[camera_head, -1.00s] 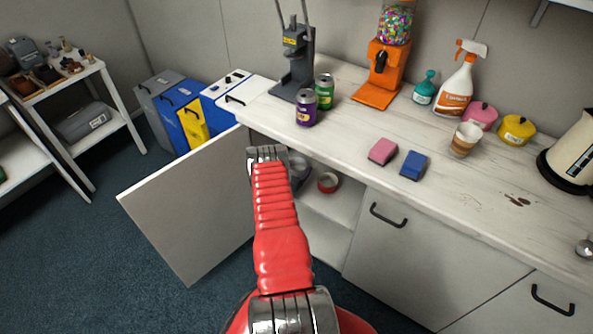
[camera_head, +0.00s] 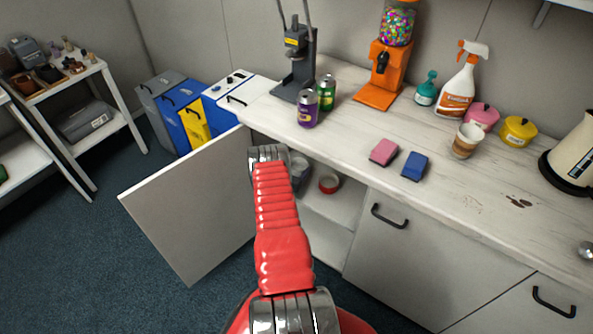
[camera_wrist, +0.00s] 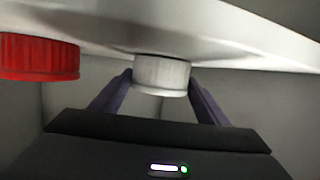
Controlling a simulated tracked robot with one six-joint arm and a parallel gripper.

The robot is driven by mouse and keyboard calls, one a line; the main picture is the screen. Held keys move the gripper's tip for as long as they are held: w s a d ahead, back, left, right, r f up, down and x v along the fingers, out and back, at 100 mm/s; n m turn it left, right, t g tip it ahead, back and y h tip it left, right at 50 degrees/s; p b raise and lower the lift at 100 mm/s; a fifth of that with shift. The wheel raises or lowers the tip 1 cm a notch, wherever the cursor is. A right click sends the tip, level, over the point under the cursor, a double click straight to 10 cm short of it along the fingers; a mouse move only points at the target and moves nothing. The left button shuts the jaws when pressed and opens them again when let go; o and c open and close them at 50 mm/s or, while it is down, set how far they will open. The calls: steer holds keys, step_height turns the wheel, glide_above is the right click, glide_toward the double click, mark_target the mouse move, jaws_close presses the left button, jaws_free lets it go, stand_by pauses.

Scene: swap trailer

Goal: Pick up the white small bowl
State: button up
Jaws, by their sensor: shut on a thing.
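The white small bowl (camera_wrist: 161,76) is in the wrist view, between the two purple fingers of my gripper (camera_wrist: 160,82). The fingers are shut on its sides. The wrist view appears upside down, with the bowl's base against or very close to the pale shelf surface (camera_wrist: 215,30); I cannot tell whether there is a gap. In the head view my red arm reaches into the open cabinet and hides the fingertips. I cannot make out the white bowl clearly there.
The open cabinet door (camera_head: 190,205) stands left of my arm. The countertop (camera_head: 350,125) above holds cans, sponges and a cup.

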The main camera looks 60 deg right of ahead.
step_height(320, 180, up, 10)
stand_by(0.6)
steer(key=shift+s+f, duration=0.1)
stand_by(0.5)
